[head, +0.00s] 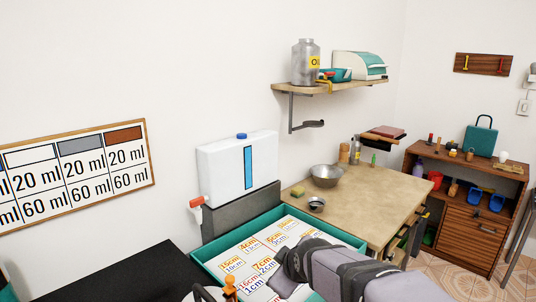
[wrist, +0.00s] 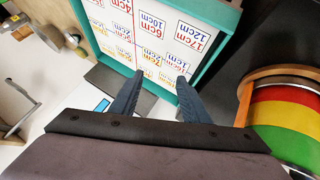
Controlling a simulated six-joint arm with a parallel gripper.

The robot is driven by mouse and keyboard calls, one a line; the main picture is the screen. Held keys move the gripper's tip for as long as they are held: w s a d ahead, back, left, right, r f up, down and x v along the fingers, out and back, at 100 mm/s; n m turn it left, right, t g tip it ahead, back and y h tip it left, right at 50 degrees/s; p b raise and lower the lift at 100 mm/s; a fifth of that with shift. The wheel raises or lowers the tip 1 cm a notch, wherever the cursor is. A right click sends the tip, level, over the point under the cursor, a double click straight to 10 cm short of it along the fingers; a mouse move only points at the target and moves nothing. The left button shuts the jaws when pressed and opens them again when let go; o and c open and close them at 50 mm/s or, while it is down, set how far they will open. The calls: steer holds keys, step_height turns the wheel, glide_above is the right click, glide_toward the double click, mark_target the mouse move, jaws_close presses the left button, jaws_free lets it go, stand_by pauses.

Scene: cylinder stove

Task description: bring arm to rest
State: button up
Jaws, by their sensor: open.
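My gripper (wrist: 160,76) is open in the wrist view, with its two dark fingers apart and nothing between them. It points over the lower edge of a teal-rimmed tray (wrist: 230,42) that holds a sheet of printed centimetre labels. In the head view my arm comes in from the lower right, and its dark end (head: 287,272) is over the right front part of the same tray (head: 212,272). The fingertips cannot be made out clearly there.
A white tank (head: 238,165) stands behind the tray. A wooden table (head: 385,200) at right bears a metal bowl (head: 326,176). A shelf (head: 300,89) hangs above. A small orange figure (head: 230,287) is at the tray's front. A striped cylinder (wrist: 285,112) is close right in the wrist view.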

steer(key=s+d+f+m+g+h, duration=0.1)
steer(key=s+d+f+m+g, duration=0.3)
steer(key=s, duration=0.5)
steer(key=s+d+f+m+g, duration=0.2)
steer(key=s+d+f+m, duration=0.15)
steer(key=s+f, duration=0.4)
steer(key=s+d+f+m+g+h, duration=0.1)
steer(key=s+d+f+m+g, duration=0.25)
steer(key=s, duration=0.75)
step_height(320, 180, up, 15)
steer(key=t+p, duration=0.1)
steer(key=p, duration=1.5)
steer(key=shift+w+r, duration=0.15)
steer(key=shift+w, duration=0.25)
steer(key=shift+d, duration=0.1)
